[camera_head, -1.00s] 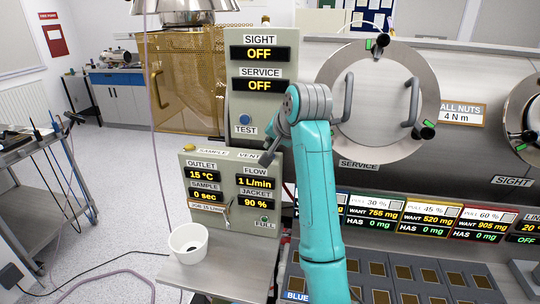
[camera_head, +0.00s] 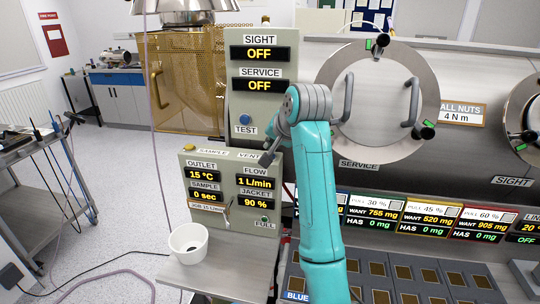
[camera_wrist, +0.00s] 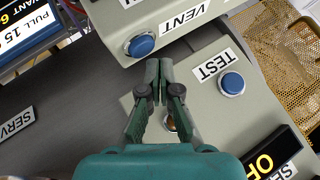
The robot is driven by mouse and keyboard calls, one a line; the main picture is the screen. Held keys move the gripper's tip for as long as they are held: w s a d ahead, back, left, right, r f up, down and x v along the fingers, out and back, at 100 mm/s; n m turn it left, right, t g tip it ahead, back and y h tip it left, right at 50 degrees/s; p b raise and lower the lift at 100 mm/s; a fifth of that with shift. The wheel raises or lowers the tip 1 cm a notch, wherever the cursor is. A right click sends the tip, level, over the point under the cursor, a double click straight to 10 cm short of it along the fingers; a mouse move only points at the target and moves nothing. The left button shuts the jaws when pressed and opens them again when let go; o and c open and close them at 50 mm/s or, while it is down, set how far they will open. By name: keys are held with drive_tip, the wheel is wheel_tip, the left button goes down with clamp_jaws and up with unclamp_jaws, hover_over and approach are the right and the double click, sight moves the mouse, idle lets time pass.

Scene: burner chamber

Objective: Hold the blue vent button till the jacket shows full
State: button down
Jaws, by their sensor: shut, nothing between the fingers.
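The blue vent button (camera_wrist: 140,45) sits beside the VENT label on a grey panel in the wrist view. My gripper (camera_wrist: 158,64) is shut and empty, its tips close by the button at its lower right in that view. I cannot tell whether they touch it. In the head view my gripper (camera_head: 267,159) is at the panel's top right, and the button is hidden. The jacket display (camera_head: 254,202) reads 90 %. The FULL lamp (camera_head: 264,219) below it looks dark green. The flow display (camera_head: 256,183) reads 1 L/min.
A second blue button, TEST (camera_head: 244,119), is on the taller panel behind; it also shows in the wrist view (camera_wrist: 232,83). A white cup (camera_head: 188,244) stands on the shelf below the outlet. The steel chamber with a round service port (camera_head: 428,88) is at right.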

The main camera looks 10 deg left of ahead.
drive_tip(key=shift+f, duration=0.35)
drive_tip(key=shift+f, duration=0.5)
idle(3.8)
drive_tip(key=shift+r, duration=0.15)
idle(1.0)
drive_tip(key=shift+r, duration=0.8)
drive_tip(key=shift+r, duration=2.5)
